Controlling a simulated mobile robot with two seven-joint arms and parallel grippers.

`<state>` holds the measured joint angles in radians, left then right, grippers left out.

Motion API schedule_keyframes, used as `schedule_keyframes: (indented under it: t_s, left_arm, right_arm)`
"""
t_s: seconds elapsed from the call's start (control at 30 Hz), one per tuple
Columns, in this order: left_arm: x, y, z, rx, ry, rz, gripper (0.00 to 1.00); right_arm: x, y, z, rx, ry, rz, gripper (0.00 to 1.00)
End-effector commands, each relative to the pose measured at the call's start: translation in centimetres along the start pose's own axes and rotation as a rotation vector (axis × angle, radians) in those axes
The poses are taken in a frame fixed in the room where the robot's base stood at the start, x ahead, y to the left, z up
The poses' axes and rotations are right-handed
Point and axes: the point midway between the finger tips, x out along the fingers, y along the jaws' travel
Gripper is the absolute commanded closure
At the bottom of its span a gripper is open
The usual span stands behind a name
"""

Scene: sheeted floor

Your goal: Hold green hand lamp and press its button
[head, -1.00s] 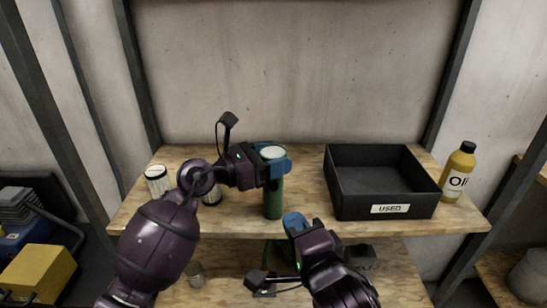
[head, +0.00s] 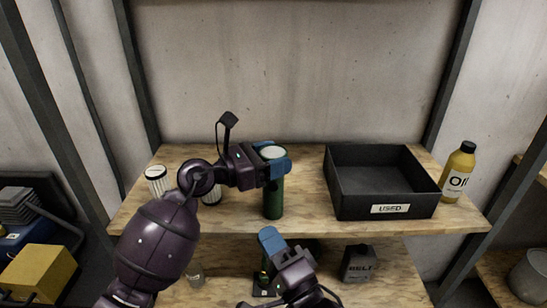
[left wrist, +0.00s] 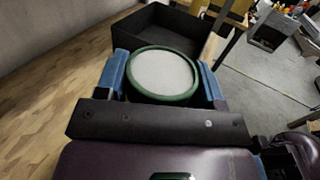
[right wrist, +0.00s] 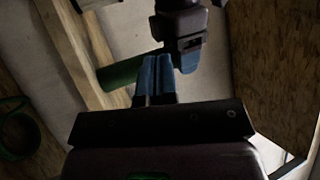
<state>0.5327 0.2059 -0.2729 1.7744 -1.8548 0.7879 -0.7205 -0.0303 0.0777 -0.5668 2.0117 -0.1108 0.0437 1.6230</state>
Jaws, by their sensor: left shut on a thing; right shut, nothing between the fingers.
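The green hand lamp (head: 273,202) stands upright at the front of the wooden shelf, its pale round top facing up. My left gripper (head: 275,165) is shut around its upper part. In the left wrist view the fingers lie on both sides of the lamp's green rim and pale lens (left wrist: 165,75). My right gripper (head: 270,238) is shut and empty, its blue fingertips below and in front of the lamp, near the shelf's front edge. In the right wrist view the lamp (right wrist: 120,73) shows just beyond the closed fingertips (right wrist: 155,62). I cannot make out the button.
A black bin labelled USED (head: 390,209) and a yellow oil bottle (head: 458,172) stand right on the shelf (head: 300,226). White ribbed filters (head: 157,181) stand left, one partly behind my left arm. A dark BELT box (head: 360,262) sits on the lower shelf.

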Motion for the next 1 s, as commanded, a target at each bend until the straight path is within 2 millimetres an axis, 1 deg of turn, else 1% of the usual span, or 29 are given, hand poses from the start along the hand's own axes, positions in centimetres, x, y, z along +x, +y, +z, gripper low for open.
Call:
schedule_keyframes:
  t_s: [0.2,0.4,0.57,1.0]
  left_arm:
    - [0.0,0.0,0.0,0.000,0.000,0.000,0.66]
    - [0.0,0.0,0.0,0.000,0.000,0.000,0.66]
    - [0.0,0.0,0.0,0.000,0.000,0.000,0.66]
    - [0.0,0.0,0.0,0.000,0.000,0.000,0.66]
  right_arm:
    - [-0.3,-1.6,0.1,-0.007,-0.003,-0.147,1.00]
    - [-0.2,-2.4,0.0,-0.024,-0.002,-0.199,1.00]
    - [0.6,-2.0,-0.5,-0.028,-0.002,-0.199,1.00]
    - [4.7,-0.2,-3.2,-0.028,-0.002,-0.197,1.00]
